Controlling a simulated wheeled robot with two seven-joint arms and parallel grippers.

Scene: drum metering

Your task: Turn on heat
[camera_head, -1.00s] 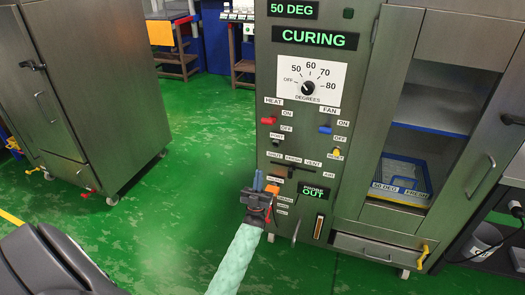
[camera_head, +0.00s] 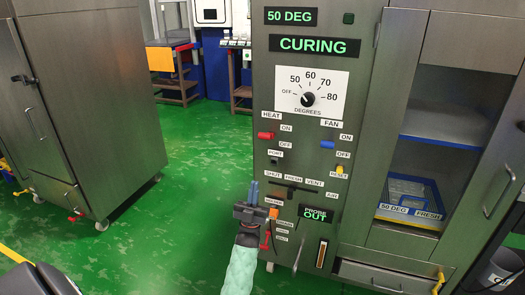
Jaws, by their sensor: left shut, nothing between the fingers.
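The curing cabinet's control panel (camera_head: 350,150) faces me. The red heat switch (camera_head: 265,135) sits at its left side under the HEAT label (camera_head: 271,115), beside the ON and OFF labels; I cannot tell which way it is set. My left gripper (camera_head: 253,188) is shut and empty, its blue fingers pointing up. In the picture it is below the heat switch and apart from it, at the panel's left edge. The gripper and arm hide part of the lower left panel edge. My right gripper is not in view.
A blue fan switch (camera_head: 327,145), a yellow reset knob (camera_head: 339,170), a black slider (camera_head: 290,192) and an orange handle (camera_head: 273,213) are close by. The temperature dial (camera_head: 308,99) is above. Another steel cabinet (camera_head: 95,95) stands left, with clear green floor (camera_head: 185,170) between.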

